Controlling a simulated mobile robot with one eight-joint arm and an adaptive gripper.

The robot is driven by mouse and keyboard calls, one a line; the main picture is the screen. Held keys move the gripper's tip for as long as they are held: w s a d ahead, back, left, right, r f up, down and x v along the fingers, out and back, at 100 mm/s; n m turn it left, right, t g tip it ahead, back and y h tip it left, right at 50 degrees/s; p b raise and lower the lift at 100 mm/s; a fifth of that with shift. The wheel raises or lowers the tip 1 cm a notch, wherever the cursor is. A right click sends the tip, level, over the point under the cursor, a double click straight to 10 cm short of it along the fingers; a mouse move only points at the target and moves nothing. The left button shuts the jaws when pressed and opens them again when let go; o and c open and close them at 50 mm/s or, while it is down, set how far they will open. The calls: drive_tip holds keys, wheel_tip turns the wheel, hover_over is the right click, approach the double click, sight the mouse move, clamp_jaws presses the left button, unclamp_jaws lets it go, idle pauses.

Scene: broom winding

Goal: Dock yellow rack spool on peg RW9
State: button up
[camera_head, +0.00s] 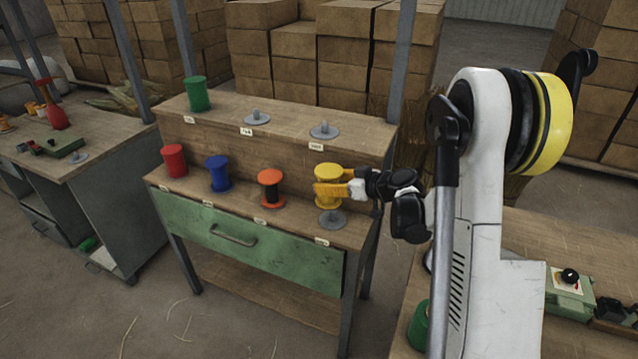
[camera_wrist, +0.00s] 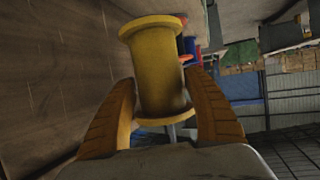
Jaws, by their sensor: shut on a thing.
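The yellow spool (camera_head: 328,187) is at the right end of the rack's lower shelf, upright, just above a grey peg base (camera_head: 331,222). My gripper (camera_head: 340,190) reaches in from the right and is shut on the spool. In the wrist view the yellow spool (camera_wrist: 157,70) stands between the two orange fingers (camera_wrist: 165,108), flanges showing at both ends. A bit of grey peg (camera_wrist: 172,132) shows beyond its lower flange. I cannot tell whether the spool's bore is around the peg. The rack labels are too small to read, so I cannot tell which is RW9.
Red (camera_head: 174,160), blue (camera_head: 218,173) and orange-black (camera_head: 270,188) spools stand left on the lower shelf. The upper shelf holds a green spool (camera_head: 197,94) and two bare pegs (camera_head: 257,118) (camera_head: 324,130). A rack post (camera_head: 403,60) rises behind.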

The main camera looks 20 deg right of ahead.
sight(334, 212)
drive_tip(key=shift+w+d+f, duration=0.2)
drive_tip(key=shift+d+f, duration=0.3)
drive_tip(key=shift+f, duration=0.05)
drive_tip(key=shift+w+d+f, duration=0.2)
drive_tip(key=shift+d+f, duration=0.25)
drive_tip(key=shift+f, duration=0.1)
drive_tip(key=shift+f+b, duration=1.9)
drive_tip(key=shift+f, duration=0.95)
drive_tip(key=shift+b, duration=0.35)
drive_tip(key=shift+f+b, duration=0.5)
drive_tip(key=shift+f, duration=0.1)
drive_tip(key=o, duration=0.9)
drive_tip(key=shift+o, duration=0.2)
drive_tip(key=shift+s, duration=0.15)
drive_tip(key=p+v, duration=0.1)
drive_tip(key=v, duration=1)
drive_tip(key=shift+d, duration=0.15)
